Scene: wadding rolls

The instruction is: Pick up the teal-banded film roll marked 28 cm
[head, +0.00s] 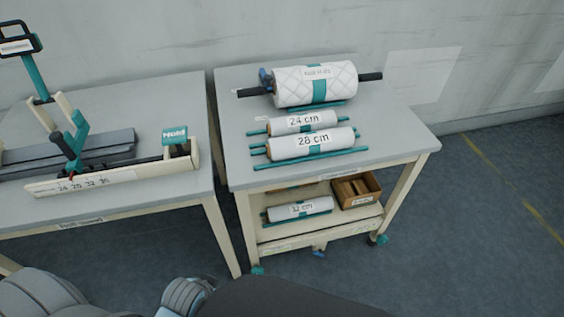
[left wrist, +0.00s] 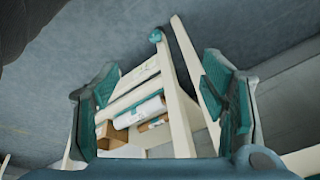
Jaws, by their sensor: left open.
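The white film roll marked 28 cm (head: 290,149) lies on the top of the right-hand cart (head: 390,149) in the head view, between teal rods. It has a teal band partly behind its label. The 24 cm roll (head: 290,125) lies just behind it. My left gripper (left wrist: 160,105) is open in the left wrist view, its teal-padded fingers wide apart with nothing gripped. Between them, farther off, shows a cart's lower shelf with a white roll (left wrist: 140,112); its label cannot be read. The 28 cm roll cannot be made out there. My right gripper is not in view.
A large quilted roll (head: 290,88) on a dark bar lies at the cart's back. The lower shelf holds a 32 cm roll (head: 287,213) and a wooden box (head: 372,200). A bench (head: 185,85) with a cutting device stands left, across a narrow gap. Floor at right is clear.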

